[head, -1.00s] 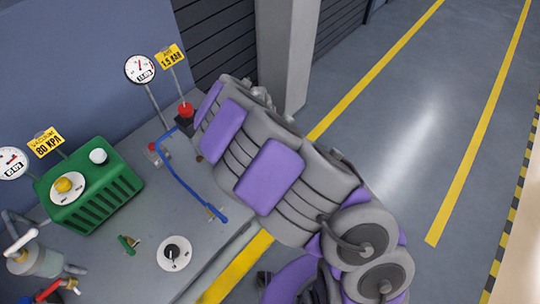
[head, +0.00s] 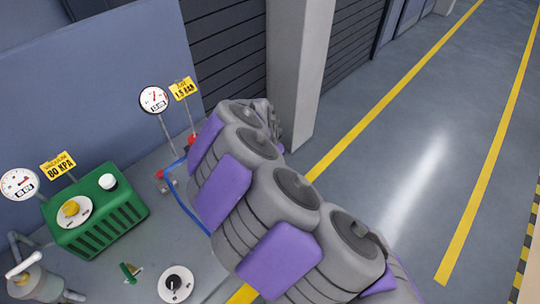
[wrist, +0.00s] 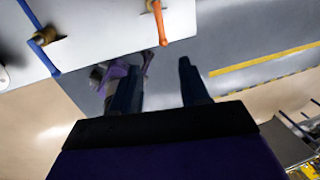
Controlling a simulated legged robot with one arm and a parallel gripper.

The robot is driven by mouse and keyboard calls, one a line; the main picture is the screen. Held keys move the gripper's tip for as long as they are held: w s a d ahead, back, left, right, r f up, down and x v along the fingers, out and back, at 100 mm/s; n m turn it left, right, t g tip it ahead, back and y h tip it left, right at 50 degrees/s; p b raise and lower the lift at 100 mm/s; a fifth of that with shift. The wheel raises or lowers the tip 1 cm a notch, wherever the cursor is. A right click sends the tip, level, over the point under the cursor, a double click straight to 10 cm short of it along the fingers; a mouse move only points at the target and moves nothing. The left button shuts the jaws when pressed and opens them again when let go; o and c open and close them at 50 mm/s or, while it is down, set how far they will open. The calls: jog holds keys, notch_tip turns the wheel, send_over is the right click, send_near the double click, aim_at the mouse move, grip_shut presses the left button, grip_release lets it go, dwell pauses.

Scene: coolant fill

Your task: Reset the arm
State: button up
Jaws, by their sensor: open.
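My arm, grey with purple panels, reaches across the head view from the lower right toward the back of the bench (head: 125,245). Its far end is bunched near the pillar, and I cannot make out the fingers there. In the wrist view my gripper (wrist: 158,75) shows two dark fingers spread apart, with nothing between them. An orange lever (wrist: 160,22) and a blue handle (wrist: 40,38) on brass fittings are beyond the fingers, at the edge of a light surface; the fingers appear apart from both.
The green box (head: 95,210) with a yellow knob stands on the bench. Two gauges (head: 154,99) (head: 19,184) stand behind. A blue hose (head: 183,202) runs partly behind my arm. A grey pillar (head: 303,75) stands close beyond the arm. The floor aisle (head: 420,130) at right is clear.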

jog(key=s+d+r+n+g+b, duration=0.1)
jog(key=s+d+r+n+b, duration=0.2)
jog(key=s+d+r+n, duration=0.8)
jog(key=s+d+n+g+b, duration=0.1)
jog(key=s+n, duration=0.7)
jog(key=s, duration=0.2)
jog(key=s+d+f+n+g+y+b, duration=0.1)
jog(key=s+d+n, duration=0.1)
jog(key=s+n, duration=0.5)
jog(key=s, duration=0.4)
jog(key=shift+s+d+f+n+y, duration=0.15)
jog(key=shift+s+d+n+y, duration=0.15)
jog(key=shift+n, duration=0.1)
